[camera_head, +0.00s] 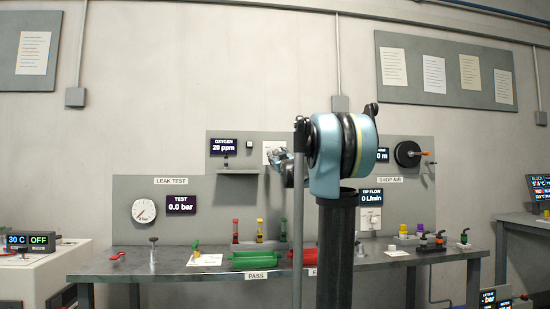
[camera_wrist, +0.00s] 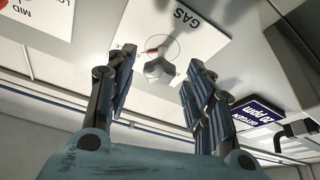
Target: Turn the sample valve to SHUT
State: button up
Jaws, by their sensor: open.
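In the wrist view, a grey faceted knob (camera_wrist: 158,71) sits on a white plate (camera_wrist: 165,28) marked GAS, with a ring and a small red mark beside it. No word SHUT or sample valve label is legible, so I cannot confirm which fitting is the sample valve. My gripper (camera_wrist: 158,66) is open and empty, its two fingers either side of the knob in the picture, with visible gaps. In the head view, my gripper (camera_head: 279,166) is at the back panel near a white plate (camera_head: 270,150), partly hidden by my arm.
The OXYGEN display (camera_head: 223,146) reads 20 ppm, left of the gripper; a small shelf (camera_head: 238,172) is below it. The bench (camera_head: 130,268) holds a green tray (camera_head: 253,261), a red tray (camera_head: 302,257) and several small fittings. A white plate (camera_wrist: 42,15) reads LOW, MID.

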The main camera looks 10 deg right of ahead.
jog(key=shift+x, duration=1.25)
jog(key=c, duration=1.1)
jog(key=shift+n+y, duration=0.3)
jog(key=shift+n, duration=0.2)
jog(key=n+g+y, duration=0.1)
jog(key=n+y, duration=0.1)
jog(key=n, duration=0.3)
jog(key=n+g+y, duration=0.1)
jog(key=n+g, duration=0.1)
jog(key=n, duration=0.3)
jog(key=shift+n, duration=0.3)
jog(key=n+g, duration=0.2)
jog(key=n, duration=0.2)
jog(key=shift+n+y, duration=0.3)
jog(key=shift+y, duration=0.1)
jog(key=shift+s+n+g+h, duration=0.1)
jog(key=shift+n+g+h, duration=0.55)
jog(key=shift+n, duration=1.35)
